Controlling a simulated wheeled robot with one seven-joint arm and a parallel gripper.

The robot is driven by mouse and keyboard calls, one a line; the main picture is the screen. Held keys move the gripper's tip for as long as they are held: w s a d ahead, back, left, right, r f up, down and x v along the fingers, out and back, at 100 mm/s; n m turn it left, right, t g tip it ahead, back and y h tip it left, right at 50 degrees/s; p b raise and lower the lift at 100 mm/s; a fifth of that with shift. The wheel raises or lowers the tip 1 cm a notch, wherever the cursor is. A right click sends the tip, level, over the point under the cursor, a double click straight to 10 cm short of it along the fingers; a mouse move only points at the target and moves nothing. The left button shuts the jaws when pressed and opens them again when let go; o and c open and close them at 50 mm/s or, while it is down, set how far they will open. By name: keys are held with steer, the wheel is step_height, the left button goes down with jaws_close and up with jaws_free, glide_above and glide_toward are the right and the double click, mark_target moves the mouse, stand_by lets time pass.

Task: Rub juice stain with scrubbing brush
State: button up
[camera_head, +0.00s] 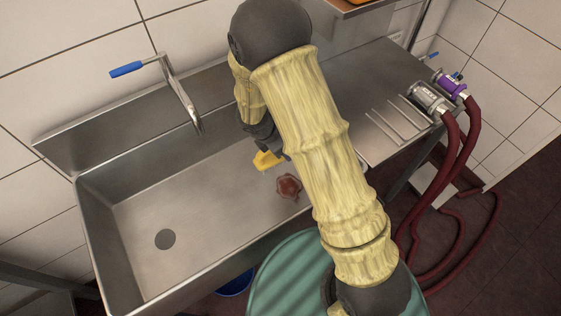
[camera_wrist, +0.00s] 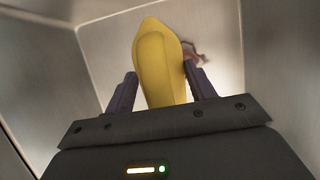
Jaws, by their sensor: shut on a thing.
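My gripper (camera_wrist: 160,92) is shut on a yellow scrubbing brush (camera_wrist: 162,60), with one dark finger on each side of it in the wrist view. In the head view the brush (camera_head: 268,160) is held low inside the steel sink, mostly beneath my arm. A reddish-brown juice stain (camera_head: 289,187) lies on the sink floor near its right end, just below and right of the brush in the picture. Part of the stain (camera_wrist: 194,52) shows behind the brush in the wrist view. The brush's bristles are hidden, and I cannot tell whether it touches the sink floor.
The steel sink (camera_head: 110,250) has a drain (camera_head: 165,239) at left and a blue-handled faucet (camera_head: 180,95) at its back wall. A drainboard with hose couplings (camera_head: 428,97) is at right. A green ribbed lid (camera_head: 275,285) stands in front. The sink's left part is clear.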

step_height(320, 180, down, 6)
steer(key=b, duration=0.4)
steer(key=shift+w+r, duration=0.15)
steer(key=shift+r, duration=0.1)
steer(key=shift+r, duration=0.1)
